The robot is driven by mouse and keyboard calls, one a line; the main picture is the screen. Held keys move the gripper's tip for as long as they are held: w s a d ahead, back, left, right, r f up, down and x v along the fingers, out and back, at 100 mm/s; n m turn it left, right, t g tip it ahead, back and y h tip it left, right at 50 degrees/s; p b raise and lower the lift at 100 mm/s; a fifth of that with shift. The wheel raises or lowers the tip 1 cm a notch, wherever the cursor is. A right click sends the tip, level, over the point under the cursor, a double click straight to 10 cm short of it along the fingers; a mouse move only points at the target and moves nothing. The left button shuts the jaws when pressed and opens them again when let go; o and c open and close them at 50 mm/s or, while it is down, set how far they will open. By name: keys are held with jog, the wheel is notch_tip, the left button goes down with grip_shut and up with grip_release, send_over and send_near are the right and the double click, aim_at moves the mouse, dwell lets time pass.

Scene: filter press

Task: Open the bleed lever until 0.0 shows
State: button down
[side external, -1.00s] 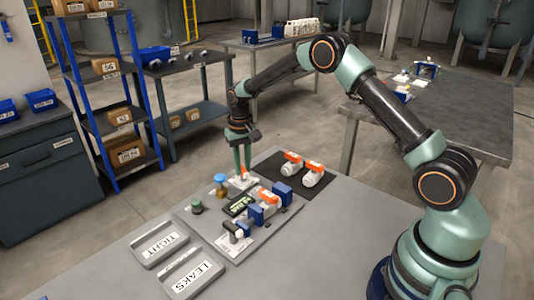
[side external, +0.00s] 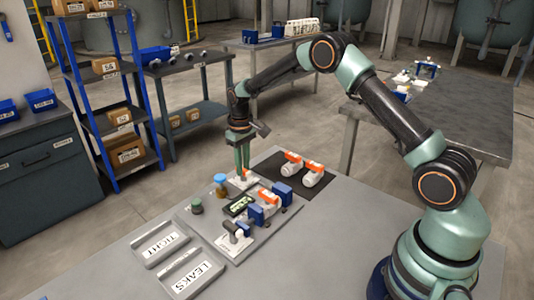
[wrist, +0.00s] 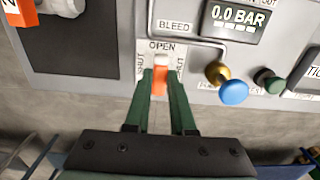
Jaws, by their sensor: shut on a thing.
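The bleed lever (wrist: 159,84) is orange with a white hub. In the wrist view it lies between my fingers, on a white plate with OPEN printed above it and SHUT at the sides. My gripper (wrist: 161,80) is shut on the lever and points down at the panel; it also shows in the side view (side external: 242,168). The display (wrist: 236,18) reads 0.0 BAR. Part of the lever is hidden by the fingers in the side view.
A blue knob on a brass stem (wrist: 234,91) and a green knob (wrist: 270,81) stand right of the lever in the wrist view. Orange-and-white valves (side external: 313,176) lie on a dark mat. Two trays, TIGHT (side external: 143,258) and LEAKS (side external: 174,288), sit at the front.

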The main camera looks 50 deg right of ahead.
jog(key=c, duration=0.8)
grip_release()
jog(key=shift+o, duration=0.2)
notch_tip(320, 180, up, 12)
jog(key=shift+r, duration=0.15)
